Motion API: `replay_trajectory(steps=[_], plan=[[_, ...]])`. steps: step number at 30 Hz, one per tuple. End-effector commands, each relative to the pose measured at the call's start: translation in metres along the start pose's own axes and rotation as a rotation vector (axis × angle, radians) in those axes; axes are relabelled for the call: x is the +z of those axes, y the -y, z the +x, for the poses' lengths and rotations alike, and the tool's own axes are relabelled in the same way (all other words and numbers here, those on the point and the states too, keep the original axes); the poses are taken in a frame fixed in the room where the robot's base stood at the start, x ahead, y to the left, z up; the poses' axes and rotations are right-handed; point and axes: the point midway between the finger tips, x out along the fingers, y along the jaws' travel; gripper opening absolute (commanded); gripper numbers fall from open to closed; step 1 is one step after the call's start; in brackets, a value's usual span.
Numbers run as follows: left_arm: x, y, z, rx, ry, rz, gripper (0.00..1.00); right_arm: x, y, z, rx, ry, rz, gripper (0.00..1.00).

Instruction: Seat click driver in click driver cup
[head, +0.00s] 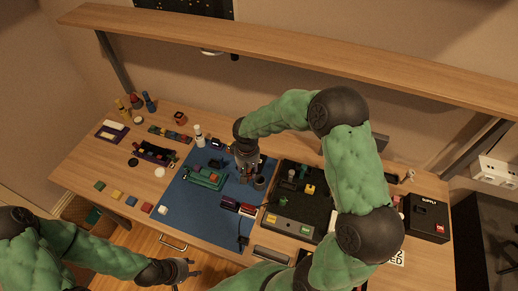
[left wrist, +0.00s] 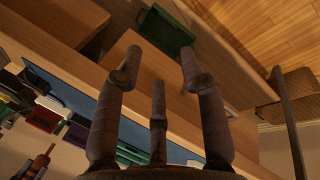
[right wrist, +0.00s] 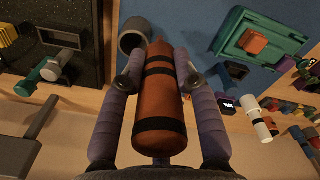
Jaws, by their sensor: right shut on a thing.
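My right gripper (head: 247,164) is shut on the click driver, an orange cylinder with black bands; the driver (right wrist: 160,95) lies lengthwise between the fingers in the right wrist view. The click driver cup, a round grey open cup (right wrist: 133,32), stands just beyond the driver's far end, slightly left of it. In the head view the cup (head: 259,184) is on the blue mat, close beside and below the right gripper. The driver is outside the cup; its height above the mat is unclear. My left gripper (head: 188,271) is open and empty off the table's front edge, also seen in the left wrist view (left wrist: 155,72).
The blue mat (head: 190,222) holds a green assembly (head: 206,177) and dark red parts (head: 238,208) near the cup. A black tray (head: 290,214) lies right of the cup. A white bottle (head: 199,137) stands at the back.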

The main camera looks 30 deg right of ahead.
Motion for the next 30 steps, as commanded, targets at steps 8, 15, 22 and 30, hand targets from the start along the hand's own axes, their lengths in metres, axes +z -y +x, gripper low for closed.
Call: replay_trajectory(steps=[8, 15, 22, 30], plan=[[0.002, -0.02, -0.057, 0.0, 0.0, 0.0, 0.4, 0.001, -0.034, -0.044, 0.003, 0.0, 0.026, 0.0], [0.003, -0.024, -0.068, 0.0, 0.0, 0.0, 0.4, 0.002, -0.045, -0.051, 0.005, 0.0, 0.031, 0.0], [0.003, -0.024, -0.067, 0.0, 0.001, 0.0, 0.4, 0.002, -0.045, -0.049, 0.005, -0.001, 0.031, 0.0], [0.003, -0.023, -0.065, 0.0, 0.0, 0.0, 0.4, 0.002, -0.045, -0.049, 0.005, -0.001, 0.032, 0.0]])
